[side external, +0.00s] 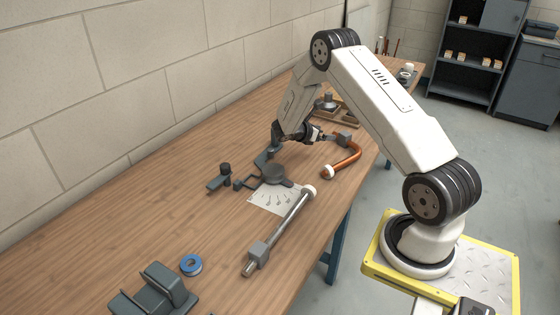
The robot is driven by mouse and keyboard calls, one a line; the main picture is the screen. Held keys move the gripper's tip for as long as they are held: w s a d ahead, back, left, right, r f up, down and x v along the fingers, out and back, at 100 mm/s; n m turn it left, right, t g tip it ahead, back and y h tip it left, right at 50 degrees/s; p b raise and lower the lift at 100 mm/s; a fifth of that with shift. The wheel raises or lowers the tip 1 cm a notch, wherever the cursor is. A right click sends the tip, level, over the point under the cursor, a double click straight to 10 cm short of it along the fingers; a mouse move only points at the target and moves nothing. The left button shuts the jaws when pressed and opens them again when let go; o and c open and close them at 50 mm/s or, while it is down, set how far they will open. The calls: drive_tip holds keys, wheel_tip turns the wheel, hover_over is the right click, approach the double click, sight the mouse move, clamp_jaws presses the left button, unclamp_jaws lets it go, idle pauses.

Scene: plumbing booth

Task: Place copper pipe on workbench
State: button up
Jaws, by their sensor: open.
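The copper pipe (351,157) is a bent orange tube near the right edge of the wooden workbench (130,215). One end carries a white ring (327,171), and the other end meets a small grey block (343,139). The pipe appears to rest on the bench top. My gripper (323,137) is open, low over the bench, just left of the grey block. Its fingertips are small and dark here, so I cannot tell whether they touch the block.
A straight grey pipe (285,228) lies across the near bench, beside a paper sheet (272,197) and a dark round-topped tool (274,174). Blue tape (191,264) and a grey vise-like fixture (155,290) are nearer. The left bench is clear. Shelves (477,48) stand behind.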

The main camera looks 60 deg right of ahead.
drive_tip(key=shift+w+a+r, duration=0.2)
drive_tip(key=shift+a+r, duration=0.05)
drive_tip(key=shift+a, duration=0.3)
drive_tip(key=shift+a, duration=0.1)
drive_tip(key=s+a+r+m+t+y, duration=0.2)
drive_tip(key=a+m+y, duration=0.2)
drive_tip(key=a, duration=0.8)
drive_tip(key=s+a+r+m+t+y, duration=0.3)
drive_tip(key=a+m+y, duration=0.1)
drive_tip(key=a, duration=0.9)
drive_tip(key=s+a+r+m+t+y, duration=0.2)
drive_tip(key=s+a+r+m+y, duration=0.1)
drive_tip(key=a, duration=0.9)
drive_tip(key=m+y, duration=0.1)
drive_tip(key=m, duration=0.1)
drive_tip(key=shift+s+a+m+t, duration=0.2)
drive_tip(key=shift+m+t, duration=0.1)
drive_tip(key=shift+t, duration=0.1)
drive_tip(key=shift+w, duration=0.1)
